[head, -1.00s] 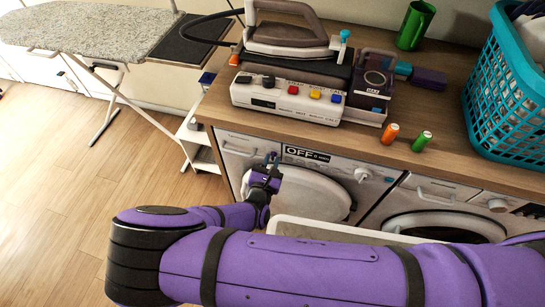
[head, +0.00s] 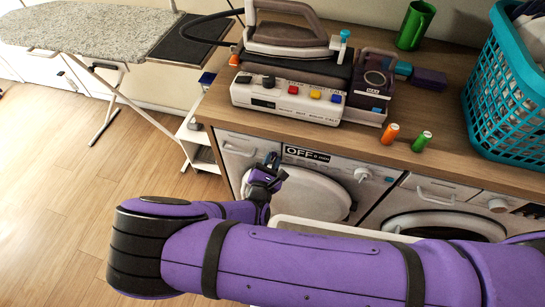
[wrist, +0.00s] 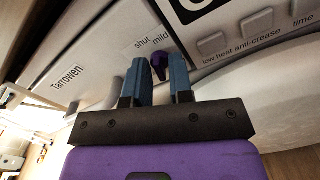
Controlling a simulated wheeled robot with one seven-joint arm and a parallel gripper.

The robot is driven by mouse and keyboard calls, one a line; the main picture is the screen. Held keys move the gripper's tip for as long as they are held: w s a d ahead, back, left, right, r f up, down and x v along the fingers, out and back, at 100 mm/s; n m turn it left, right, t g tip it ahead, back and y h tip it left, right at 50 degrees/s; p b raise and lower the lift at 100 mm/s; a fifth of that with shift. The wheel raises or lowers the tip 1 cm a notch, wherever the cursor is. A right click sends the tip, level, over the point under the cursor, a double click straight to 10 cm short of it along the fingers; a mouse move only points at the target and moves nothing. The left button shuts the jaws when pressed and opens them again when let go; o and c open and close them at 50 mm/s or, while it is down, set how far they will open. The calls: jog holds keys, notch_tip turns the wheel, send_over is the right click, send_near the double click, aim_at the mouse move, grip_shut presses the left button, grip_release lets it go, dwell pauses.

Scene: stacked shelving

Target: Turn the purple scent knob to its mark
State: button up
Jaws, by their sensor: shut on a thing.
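The purple scent knob (wrist: 159,64) is on the white front panel of the left washing machine, between the tips of my gripper's two blue-grey fingers (wrist: 160,74). The gripper is shut on it. The words "shut" and "mild" are printed on the panel just above the knob in the wrist view. The knob's mark and exact pointing direction cannot be made out. In the head view my gripper (head: 271,161) reaches the panel left of the "OFF" display (head: 306,155), and the knob is hidden there.
A drawer front labelled "Tarrowen" (wrist: 68,86) is left of the knob. The round door (head: 310,195) lies below the panel, and another white dial (head: 362,174) is to the right. The wooden worktop (head: 330,140) overhangs above, carrying an iron station (head: 290,95).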

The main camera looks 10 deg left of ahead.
dwell(0.3)
jog(key=m, duration=0.3)
dwell(0.4)
jog(key=shift+m, duration=1.7)
